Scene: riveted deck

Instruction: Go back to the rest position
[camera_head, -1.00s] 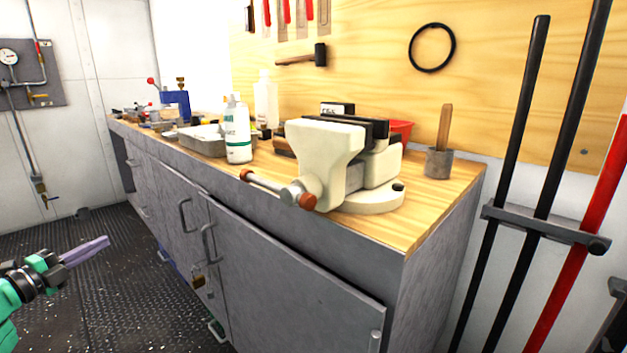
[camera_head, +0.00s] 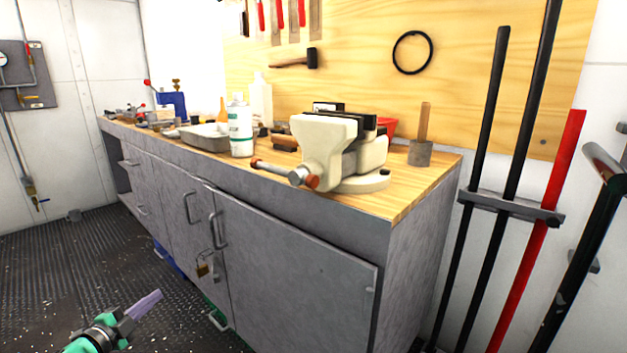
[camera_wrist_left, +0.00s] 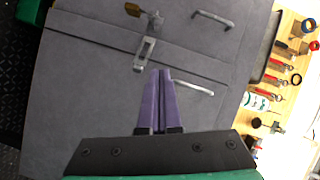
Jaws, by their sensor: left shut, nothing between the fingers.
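My left gripper (camera_head: 146,303) has purple fingers and a green and grey wrist. In the head view it is at the lower left, above the dark riveted floor and left of the grey workbench cabinet (camera_head: 300,270). In the left wrist view the purple fingers (camera_wrist_left: 161,75) are shut together with nothing between them. They point toward the cabinet doors, handles and padlock hasp, apart from them as far as I can tell. My right gripper is not in view.
The bench top (camera_head: 405,203) holds a cream vise (camera_head: 325,150), a white bottle (camera_head: 240,130) and a tray (camera_head: 203,138). A brass padlock (camera_head: 202,269) hangs on the cabinet. Bars (camera_head: 545,225) stand at the right wall. The floor (camera_head: 60,270) at left is open.

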